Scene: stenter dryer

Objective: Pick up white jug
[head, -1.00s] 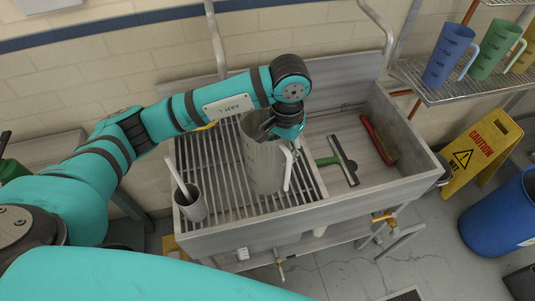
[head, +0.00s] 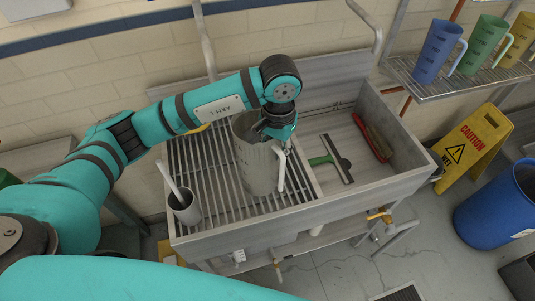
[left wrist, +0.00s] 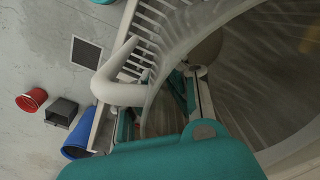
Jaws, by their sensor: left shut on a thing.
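The white jug (head: 257,170), greyish in this light, stands upright over the slatted drainboard of the sink in the head view. Its handle (head: 281,168) points to the right and front. My left gripper (head: 272,130) comes down from above at the jug's rim on the handle side and is shut on it. In the left wrist view the jug's wall (left wrist: 205,35) and handle (left wrist: 118,90) fill much of the picture, with my left gripper (left wrist: 187,92) at the wall. I cannot tell whether the jug's base touches the slats. My right gripper is not in view.
A small grey cup (head: 186,208) with a stick stands left of the jug. A squeegee (head: 335,160) and a red-backed brush (head: 372,138) lie in the right basin. Coloured jugs (head: 440,50) stand on a wire shelf, above a yellow caution sign (head: 473,148) and blue barrel (head: 497,208).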

